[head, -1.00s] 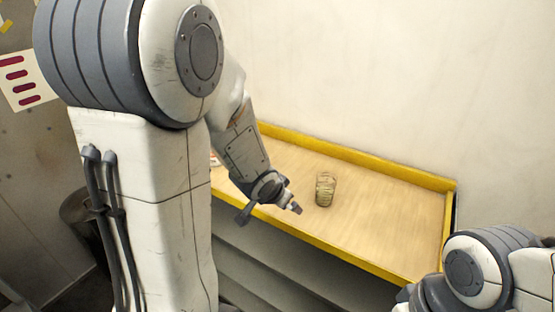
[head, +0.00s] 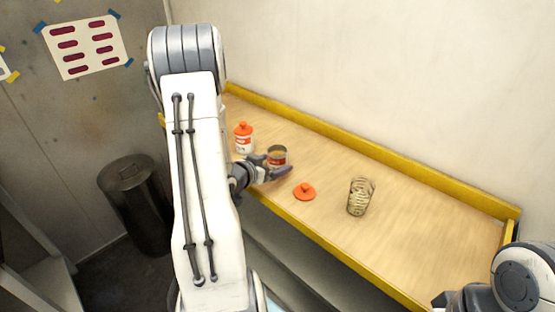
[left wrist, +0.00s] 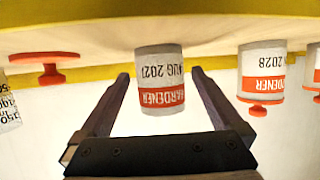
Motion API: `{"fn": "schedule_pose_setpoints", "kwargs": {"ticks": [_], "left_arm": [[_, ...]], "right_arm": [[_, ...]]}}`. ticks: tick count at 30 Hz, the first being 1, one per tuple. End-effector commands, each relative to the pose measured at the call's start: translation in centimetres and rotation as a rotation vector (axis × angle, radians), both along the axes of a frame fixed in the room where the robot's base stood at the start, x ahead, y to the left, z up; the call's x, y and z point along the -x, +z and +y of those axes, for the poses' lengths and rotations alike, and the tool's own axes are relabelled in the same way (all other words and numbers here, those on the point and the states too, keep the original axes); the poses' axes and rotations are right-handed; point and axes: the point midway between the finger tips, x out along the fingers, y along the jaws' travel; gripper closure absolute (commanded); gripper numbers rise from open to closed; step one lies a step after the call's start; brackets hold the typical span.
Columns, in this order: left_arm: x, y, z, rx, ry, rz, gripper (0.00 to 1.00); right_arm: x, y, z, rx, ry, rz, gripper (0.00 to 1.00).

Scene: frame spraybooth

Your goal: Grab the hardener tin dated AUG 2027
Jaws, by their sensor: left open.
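A loose orange lid (head: 304,192) lies right of the open tin. The wooden bench (head: 420,230) has a yellow raised edge. A dark bin (head: 137,205) is on the floor at left. My right arm shows at the lower right.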

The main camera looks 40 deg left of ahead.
Motion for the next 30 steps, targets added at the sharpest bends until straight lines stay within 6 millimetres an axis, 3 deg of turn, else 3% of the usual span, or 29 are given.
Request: {"fn": "schedule_pose_setpoints", "kwargs": {"ticks": [12,21,23,28,29,30], "left_arm": [[-4.5,-1.8,0.4,0.000,0.001,0.002,0.00],[-4.9,-2.1,0.6,-0.001,0.005,0.002,0.00],[-4.9,-2.1,0.7,0.000,0.005,0.001,0.19],[-4.9,-2.1,0.7,0.000,0.005,0.001,0.84],[-4.9,-2.1,0.7,0.000,0.005,0.001,0.94],[-4.9,-2.0,0.7,-0.001,0.005,0.000,0.94]], "right_arm": [[0.0,1.8,0.0,0.000,0.000,0.000,0.50],[0.0,1.8,0.0,0.000,0.000,0.000,0.50],[0.0,1.8,0.0,0.000,0.000,0.000,0.50],[0.0,1.8,0.0,0.000,0.000,0.000,0.50],[0.0,1.8,0.0,0.000,0.000,0.000,0.50],[0.0,1.8,0.0,0.000,0.000,0.000,0.50]]}}
